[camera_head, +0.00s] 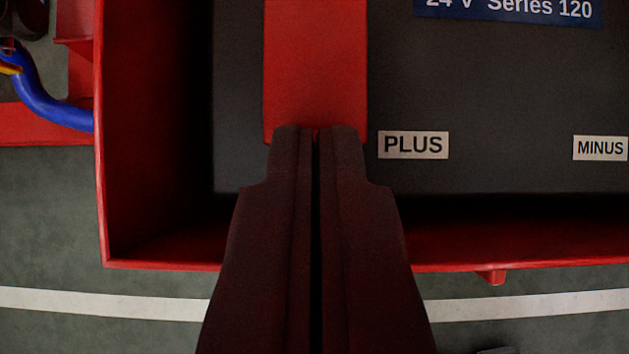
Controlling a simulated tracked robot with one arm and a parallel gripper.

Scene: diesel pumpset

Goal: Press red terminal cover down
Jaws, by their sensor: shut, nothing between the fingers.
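The red terminal cover (315,65) is a flat red strip at the top middle of the view, over the dark battery (490,80). It lies left of the white PLUS label (413,145). My gripper (316,132) is shut and empty, its dark fingers coming up from the bottom of the view. Its fingertips overlap the near edge of the cover in the picture. I cannot tell whether they touch it. The cover's far end is out of view, and its near edge is partly hidden by the fingertips.
A red tray (102,190) with raised walls surrounds the battery. A MINUS label (600,148) is at the right, and a blue plate (510,8) at the top. A blue cable (45,105) runs at the left outside the tray. Grey floor with a white line (110,303) lies in front.

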